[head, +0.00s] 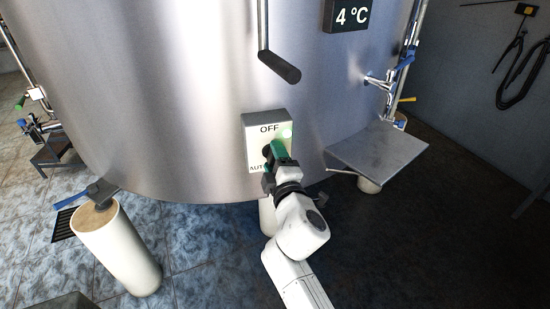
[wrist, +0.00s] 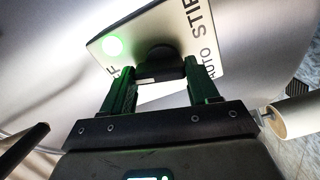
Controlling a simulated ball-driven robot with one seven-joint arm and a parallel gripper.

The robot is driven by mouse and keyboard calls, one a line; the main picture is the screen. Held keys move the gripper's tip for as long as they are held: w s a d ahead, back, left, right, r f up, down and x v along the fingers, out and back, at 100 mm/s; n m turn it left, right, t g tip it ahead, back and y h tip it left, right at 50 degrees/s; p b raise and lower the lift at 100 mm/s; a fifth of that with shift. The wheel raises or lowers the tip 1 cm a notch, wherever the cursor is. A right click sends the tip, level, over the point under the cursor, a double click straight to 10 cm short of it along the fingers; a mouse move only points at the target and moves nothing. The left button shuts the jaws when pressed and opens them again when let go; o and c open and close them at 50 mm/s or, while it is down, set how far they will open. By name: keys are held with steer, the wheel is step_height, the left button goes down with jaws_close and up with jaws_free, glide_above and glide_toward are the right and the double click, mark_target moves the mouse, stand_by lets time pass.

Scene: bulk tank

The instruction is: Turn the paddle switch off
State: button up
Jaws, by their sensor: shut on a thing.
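The paddle switch is a pale square plate (head: 254,128) on the front of the steel tank, with OFF at its top and AUTO at lower left. A green lamp (head: 286,133) glows at its right. In the wrist view the plate (wrist: 185,32) also shows STIR lettering, partly cut off, and the lit lamp (wrist: 113,46). The dark knob (wrist: 158,58) sits between the green fingers of my gripper (wrist: 160,82), which is shut on it. In the head view my gripper (head: 275,155) covers most of the knob. Which label the knob points to is unclear.
The tank (head: 170,100) fills the middle, with a handle (head: 279,66) hanging above the switch and a 4 °C display (head: 347,16). A metal shelf (head: 378,150) juts out at right. A white leg (head: 120,250) stands at left.

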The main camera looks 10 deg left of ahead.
steer(key=shift+a+n, duration=0.1)
steer(key=shift+n, duration=1.2)
steer(key=shift+f, duration=0.1)
steer(key=o, duration=1.1)
steer(key=shift+c, duration=0.2)
steer(key=shift+s+p, duration=0.1)
steer(key=shift+p, duration=0.2)
steer(key=p+v, duration=0.4)
steer(key=v, duration=0.6)
steer(key=shift+s, duration=0.3)
